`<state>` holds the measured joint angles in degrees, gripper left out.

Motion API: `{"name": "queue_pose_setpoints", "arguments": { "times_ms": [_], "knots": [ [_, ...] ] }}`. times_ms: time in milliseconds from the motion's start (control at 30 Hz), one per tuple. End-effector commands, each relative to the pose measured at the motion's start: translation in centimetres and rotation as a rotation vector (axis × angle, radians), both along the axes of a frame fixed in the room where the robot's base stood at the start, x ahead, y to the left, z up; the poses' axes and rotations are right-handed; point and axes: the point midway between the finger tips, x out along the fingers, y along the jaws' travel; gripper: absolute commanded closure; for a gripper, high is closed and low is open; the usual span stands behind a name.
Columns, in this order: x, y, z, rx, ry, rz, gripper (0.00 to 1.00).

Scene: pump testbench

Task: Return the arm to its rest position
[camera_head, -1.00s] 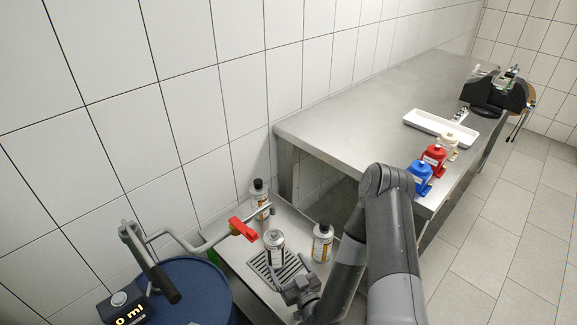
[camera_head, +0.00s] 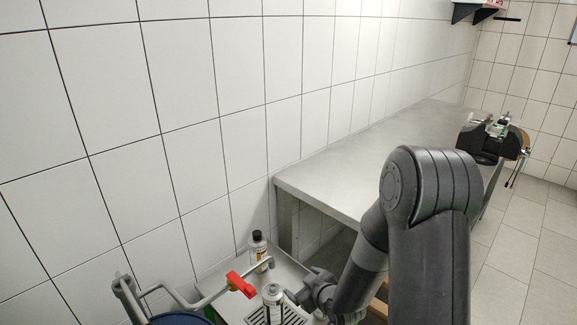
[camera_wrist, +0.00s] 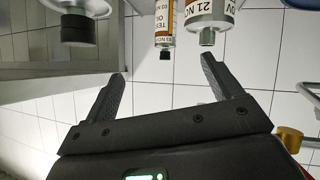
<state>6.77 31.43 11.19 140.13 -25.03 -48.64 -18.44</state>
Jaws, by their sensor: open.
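My arm rises large at the right of the head view. My gripper (camera_head: 300,296) is low there, just right of a bottle with a grey top (camera_head: 272,298) on the drain grate. In the wrist view my gripper (camera_wrist: 163,68) has its two black fingers spread, with nothing between them. Upside down beyond the fingertips are a grey-nozzled bottle (camera_wrist: 210,14), a smaller labelled bottle (camera_wrist: 165,24) and a black-capped one (camera_wrist: 76,28). The fingers look apart from them.
A bottle (camera_head: 258,252) stands by the tiled wall near a pipe with a red valve handle (camera_head: 241,285). A blue drum (camera_head: 181,319) is at the lower left. The steel bench (camera_head: 345,170) extends behind my arm, with a dark device (camera_head: 482,142) at its far end.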

Motion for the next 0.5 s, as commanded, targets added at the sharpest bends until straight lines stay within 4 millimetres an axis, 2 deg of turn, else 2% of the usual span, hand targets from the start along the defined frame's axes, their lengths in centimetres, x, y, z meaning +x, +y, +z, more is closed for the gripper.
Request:
{"name": "queue_pose_setpoints", "arguments": {
  "times_ms": [33,267,500],
  "knots": [
    [0.2,-0.6,1.5,-0.025,0.006,-0.02,0.16],
    [-0.3,-4.0,6.7,-0.115,0.087,-0.14,0.16],
    [-2.9,-7.0,12.5,-0.158,0.175,-0.285,0.16]
  ]
}}
